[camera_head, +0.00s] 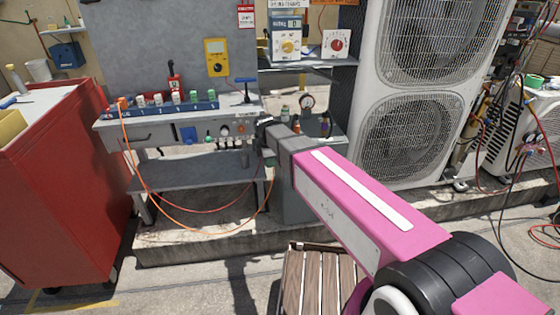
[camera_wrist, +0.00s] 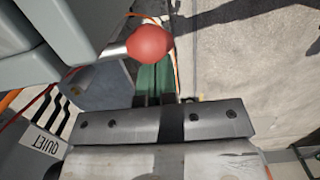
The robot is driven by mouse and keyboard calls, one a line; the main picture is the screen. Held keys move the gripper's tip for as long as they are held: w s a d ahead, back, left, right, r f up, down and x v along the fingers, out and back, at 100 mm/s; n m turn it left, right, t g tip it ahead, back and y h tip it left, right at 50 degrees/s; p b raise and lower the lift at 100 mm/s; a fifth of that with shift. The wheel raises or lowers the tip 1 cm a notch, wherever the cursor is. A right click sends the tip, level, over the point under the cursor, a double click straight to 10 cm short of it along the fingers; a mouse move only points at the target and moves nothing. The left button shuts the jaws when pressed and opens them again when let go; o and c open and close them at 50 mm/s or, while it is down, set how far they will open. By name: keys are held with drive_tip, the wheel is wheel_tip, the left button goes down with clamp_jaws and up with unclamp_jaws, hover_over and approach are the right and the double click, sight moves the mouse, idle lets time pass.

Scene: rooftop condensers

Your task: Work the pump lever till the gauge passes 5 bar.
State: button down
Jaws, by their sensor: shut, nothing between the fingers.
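A red ball knob (camera_wrist: 150,43) on a short bright metal rod shows close up in the wrist view. It looks like the end of the pump lever; in the head view I cannot pick it out behind my arm. My gripper (camera_wrist: 156,78) is shut and empty, its green fingers together just below the ball in the picture. Whether they touch the ball I cannot tell. In the head view my gripper (camera_head: 269,160) hangs by the bench's right end.
The grey bench (camera_head: 110,122) carries a row of coloured fittings, and orange hoses hang below it. A red cabinet (camera_head: 70,190) stands at left. A white condenser unit (camera_head: 378,45) stands at right. A slatted wooden platform (camera_head: 318,275) lies in front.

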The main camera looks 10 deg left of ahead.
drive_tip(key=shift+r, duration=0.1)
wheel_tip(320, 180, up, 10)
drive_tip(key=a, duration=0.1)
drive_tip(key=shift+s+r, duration=0.15)
drive_tip(key=shift+r, duration=0.1)
idle(0.3)
drive_tip(key=s+d+f+m, duration=0.3)
drive_tip(key=d+f+m, duration=0.2)
drive_tip(key=d, duration=0.7)
drive_tip(key=s+d+f+m, duration=0.3)
drive_tip(key=d+f+m, duration=0.2)
drive_tip(key=d+m, duration=0.4)
drive_tip(key=s+d+f+m+y, duration=0.1)
drive_tip(key=s+d+f+m, duration=0.2)
drive_tip(key=d, duration=1.2)
wheel_tip(320, 180, down, 3)
drive_tip(key=m, duration=0.4)
drive_tip(key=shift+d, duration=0.1)
